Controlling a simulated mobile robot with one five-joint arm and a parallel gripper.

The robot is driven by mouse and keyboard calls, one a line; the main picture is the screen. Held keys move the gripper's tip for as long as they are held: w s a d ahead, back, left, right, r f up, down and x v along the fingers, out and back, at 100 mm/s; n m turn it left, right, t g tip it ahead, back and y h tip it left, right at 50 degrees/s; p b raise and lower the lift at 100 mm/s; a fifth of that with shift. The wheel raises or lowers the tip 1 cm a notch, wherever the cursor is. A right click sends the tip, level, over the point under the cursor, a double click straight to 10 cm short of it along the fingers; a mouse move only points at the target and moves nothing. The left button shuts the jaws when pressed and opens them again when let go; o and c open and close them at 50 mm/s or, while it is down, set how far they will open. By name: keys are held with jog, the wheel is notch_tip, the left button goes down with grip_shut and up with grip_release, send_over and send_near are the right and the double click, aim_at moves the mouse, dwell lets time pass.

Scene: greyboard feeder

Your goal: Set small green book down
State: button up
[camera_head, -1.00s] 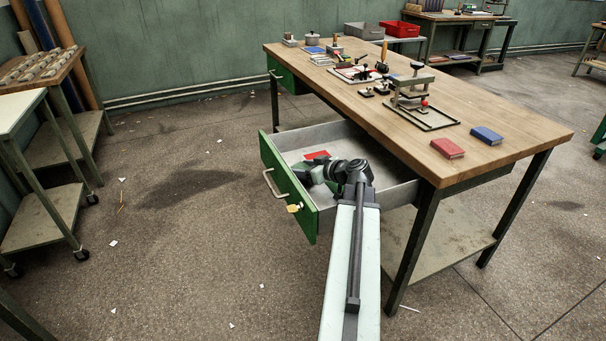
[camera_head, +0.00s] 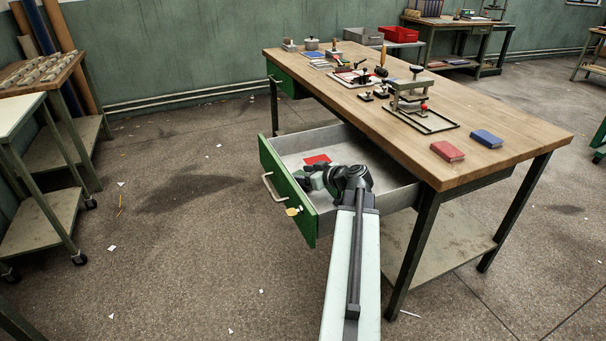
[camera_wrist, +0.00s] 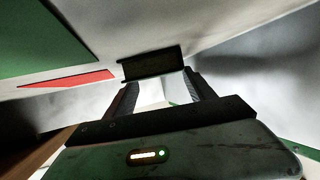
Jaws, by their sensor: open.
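My gripper (camera_head: 311,178) is down inside the pulled-out drawer (camera_head: 350,138) of the workbench; the wrist view shows its two fingers (camera_wrist: 160,88) apart. A small, very dark book-like block (camera_wrist: 152,64), probably the small green book, is just beyond the fingertips and slightly tilted in the picture. Its colour is lost in shadow, and I cannot tell whether it touches the fingers or the drawer floor. In the head view I cannot make out the book beside my gripper. A red flat piece (camera_head: 317,159) lies on the drawer floor near my gripper.
The drawer's green front (camera_head: 283,190) and grey side walls surround my gripper. A large green surface (camera_wrist: 45,40) fills the wrist view's upper left. On the benchtop (camera_head: 490,125) lie a red book (camera_head: 447,151) and a blue book (camera_head: 486,138), near a small press (camera_head: 410,98).

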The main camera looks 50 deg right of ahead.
jog(key=shift+r+p, duration=0.65)
jog(key=shift+r, duration=0.1)
jog(key=p+v, duration=0.2)
jog(key=v, duration=0.4)
jog(key=shift+s, duration=0.25)
jog(key=shift+s+r, duration=0.15)
jog(key=shift+s, duration=0.3)
jog(key=shift+w+d, duration=0.1)
jog(key=shift+c, duration=0.3)
